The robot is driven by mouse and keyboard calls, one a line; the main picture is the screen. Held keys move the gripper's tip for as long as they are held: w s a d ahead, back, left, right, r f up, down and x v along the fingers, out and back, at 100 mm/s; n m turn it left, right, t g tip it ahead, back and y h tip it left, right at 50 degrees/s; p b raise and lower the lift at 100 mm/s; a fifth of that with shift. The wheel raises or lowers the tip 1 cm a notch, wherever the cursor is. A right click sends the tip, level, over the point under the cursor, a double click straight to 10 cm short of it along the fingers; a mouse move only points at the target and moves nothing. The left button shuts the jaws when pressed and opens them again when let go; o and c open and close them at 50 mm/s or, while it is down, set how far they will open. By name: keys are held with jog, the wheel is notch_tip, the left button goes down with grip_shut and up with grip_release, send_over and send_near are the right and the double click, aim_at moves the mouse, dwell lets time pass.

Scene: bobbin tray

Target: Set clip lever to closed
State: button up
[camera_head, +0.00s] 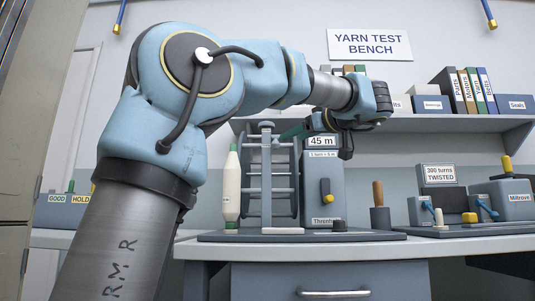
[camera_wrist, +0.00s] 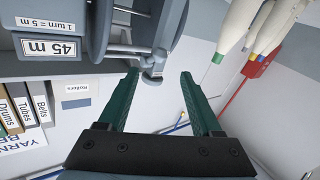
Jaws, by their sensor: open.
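No part is labelled as the clip lever, and I cannot tell for certain which one it is. Two small blue clip-like levers stand at the right of the bench, one on the left (camera_head: 430,208) and one on the right (camera_head: 486,207). Whether they are open or closed is too small to tell. My gripper (camera_wrist: 158,76) is open, with green fingers apart and nothing held. In the head view my gripper (camera_head: 291,132) is up beside the top of the yarn reel (camera_head: 266,180). A grey knob-ended part (camera_wrist: 152,77) shows between or behind the fingertips.
The reel's counter box (camera_head: 324,172), marked 45 m, has a yellow-handled lever (camera_head: 326,190). A white cone (camera_head: 231,188) and a brown-handled tool (camera_head: 378,195) stand nearby. A shelf (camera_head: 420,122) with binders runs behind. The twist tester (camera_head: 500,197) stands at the right.

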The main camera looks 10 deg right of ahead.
aim_at(278, 143)
jog(key=x, duration=1)
jog(key=shift+w+a, duration=0.2)
jog(key=shift+w, duration=0.15)
grip_shut()
